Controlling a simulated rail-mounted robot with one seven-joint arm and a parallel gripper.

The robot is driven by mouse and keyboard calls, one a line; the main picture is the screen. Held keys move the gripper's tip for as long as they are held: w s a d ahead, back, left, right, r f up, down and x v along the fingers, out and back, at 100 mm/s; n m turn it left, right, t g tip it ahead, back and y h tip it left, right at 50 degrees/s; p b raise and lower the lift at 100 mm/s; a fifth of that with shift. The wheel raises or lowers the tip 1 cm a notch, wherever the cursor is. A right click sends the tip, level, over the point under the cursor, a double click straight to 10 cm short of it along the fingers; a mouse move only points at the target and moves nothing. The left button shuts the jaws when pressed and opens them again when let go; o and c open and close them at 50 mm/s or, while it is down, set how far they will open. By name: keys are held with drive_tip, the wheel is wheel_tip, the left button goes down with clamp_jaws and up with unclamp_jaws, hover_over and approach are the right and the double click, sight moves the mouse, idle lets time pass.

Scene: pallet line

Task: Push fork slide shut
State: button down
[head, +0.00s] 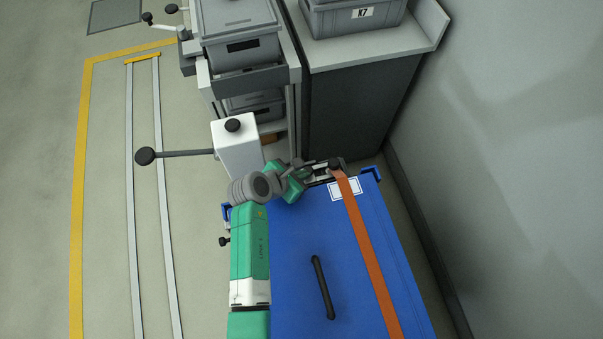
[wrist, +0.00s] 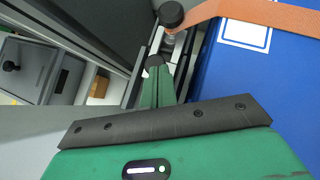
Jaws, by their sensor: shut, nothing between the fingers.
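A black round knob (wrist: 171,14) on a pale metal piece stands at the far edge of the blue case, and looks like the fork slide's knob. In the head view the dark knob (head: 336,163) is at the case's far edge, beside the orange strap. My gripper (wrist: 157,62) is shut and empty, its dark fingertips just short of the knob. The wrist view does not settle whether they touch the metal piece. In the head view my gripper (head: 312,171) reaches right along the case's far edge. The rest of the slide is hidden.
The blue case (head: 300,240) has a black handle (head: 323,287) and an orange strap (head: 368,250). A white box (head: 238,150) with a ball-ended lever (head: 145,156) stands left of my gripper. Grey bins (head: 240,50) and a dark cabinet (head: 350,105) stand beyond. A wall closes the right.

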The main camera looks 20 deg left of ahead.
drive_tip(key=shift+s+a+r+p, duration=0.15)
drive_tip(key=shift+s+r+p, duration=0.05)
drive_tip(key=shift+p, duration=0.15)
drive_tip(key=p+v, duration=0.2)
drive_tip(key=v, duration=0.2)
drive_tip(key=s+f+p+v, duration=0.1)
drive_tip(key=p+v, duration=0.1)
drive_tip(key=v, duration=0.2)
drive_tip(key=p+v, duration=0.3)
drive_tip(key=v, duration=0.1)
drive_tip(key=shift+s+a+f, duration=0.15)
drive_tip(key=shift+s+a, duration=0.25)
drive_tip(key=shift+s, duration=0.1)
